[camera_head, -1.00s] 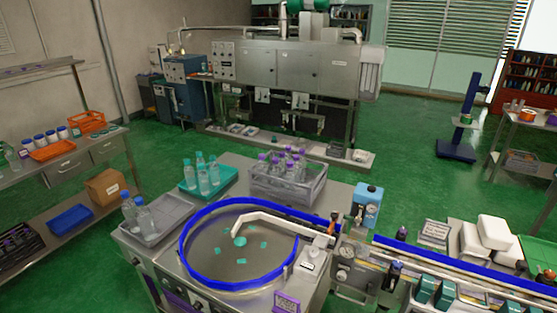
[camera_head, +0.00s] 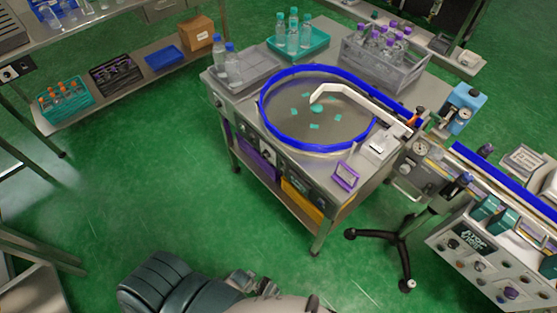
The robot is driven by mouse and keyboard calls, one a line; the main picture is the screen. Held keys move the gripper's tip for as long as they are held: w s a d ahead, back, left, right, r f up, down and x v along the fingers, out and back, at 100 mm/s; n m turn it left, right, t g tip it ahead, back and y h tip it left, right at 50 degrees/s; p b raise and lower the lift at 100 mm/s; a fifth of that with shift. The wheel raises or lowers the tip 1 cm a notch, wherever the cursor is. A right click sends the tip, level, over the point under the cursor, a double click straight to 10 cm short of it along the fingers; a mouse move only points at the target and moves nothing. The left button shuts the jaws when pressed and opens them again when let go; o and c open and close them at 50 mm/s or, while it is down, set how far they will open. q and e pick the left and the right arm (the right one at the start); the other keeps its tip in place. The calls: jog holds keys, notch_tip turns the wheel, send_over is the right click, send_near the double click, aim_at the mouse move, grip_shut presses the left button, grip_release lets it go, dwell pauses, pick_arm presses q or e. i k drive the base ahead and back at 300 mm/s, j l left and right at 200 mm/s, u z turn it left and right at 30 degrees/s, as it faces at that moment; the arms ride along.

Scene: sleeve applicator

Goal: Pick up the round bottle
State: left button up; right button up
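Several bottles stand on the work table, and I cannot tell which one the task calls the round bottle. Two clear bottles with blue caps (camera_head: 232,66) stand upright on a grey tray (camera_head: 262,75) at the table's left. Several clear bottles with teal caps (camera_head: 292,37) stand on a teal tray (camera_head: 318,43) at the back. Several bottles with purple caps (camera_head: 381,48) stand in a grey crate (camera_head: 385,75) further right. Neither of my grippers can be made out. Dark ridged and metallic parts at the bottom edge look like my own body.
A blue-rimmed round turntable (camera_head: 300,130) holding small teal pieces fills the table's middle. A conveyor (camera_head: 500,180) runs off to the right. A side shelf (camera_head: 120,85) at upper left holds bottle racks, a blue tray (camera_head: 165,57) and a cardboard box (camera_head: 197,33). Green floor at lower left is clear.

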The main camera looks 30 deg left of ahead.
aim_at(218, 50)
jog(key=u, duration=1.3)
jog(key=i+j+z, duration=0.25)
jog(key=i+j, duration=0.25)
